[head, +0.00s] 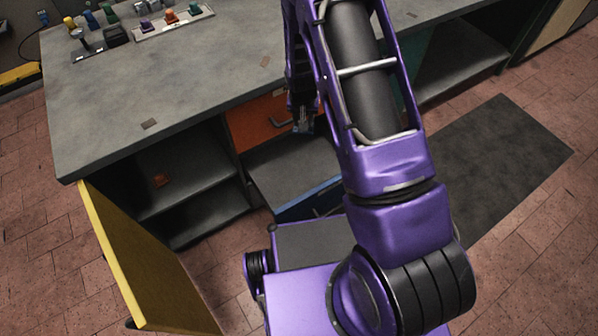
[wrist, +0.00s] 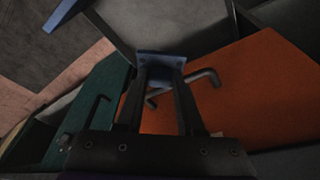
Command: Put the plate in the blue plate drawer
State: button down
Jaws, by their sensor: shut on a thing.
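My gripper (head: 304,118) is in front of the orange drawer, partly hidden by my arm in the head view. In the wrist view my gripper (wrist: 160,82) is shut on a small, flat blue-grey piece, which looks like the plate (wrist: 160,62). The piece also shows small in the head view (head: 306,127). The blue plate drawer (head: 307,197) is pulled out below the orange drawer, and its visible grey floor looks bare. Its right part is hidden by my arm. The plate is held above this drawer, apart from its floor.
The orange drawer (head: 262,118) is shut, with a bar handle close behind my gripper. A green front (wrist: 88,112) stands beside it. A yellow door (head: 130,262) hangs open at left. The grey worktop (head: 215,75) overhangs the drawers. A dark mat (head: 500,165) lies at right.

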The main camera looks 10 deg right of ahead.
jog(key=m+b, duration=0.2)
jog(key=b, duration=0.1)
send_near(307, 179)
jog(key=shift+w+d+f, duration=0.2)
jog(key=shift+w+f, duration=0.1)
jog(key=shift+w, duration=0.35)
jog(key=shift+f+b, duration=0.5)
jog(key=shift+f, duration=1.65)
jog(key=shift+f, duration=0.1)
jog(key=c, duration=0.5)
grip_release()
jog(key=p+v, duration=0.1)
jog(key=v, duration=0.5)
jog(key=p+v, duration=0.1)
jog(key=v, duration=0.5)
jog(key=shift+a+p, duration=0.25)
jog(key=shift+p, duration=0.05)
jog(key=shift+w, duration=0.1)
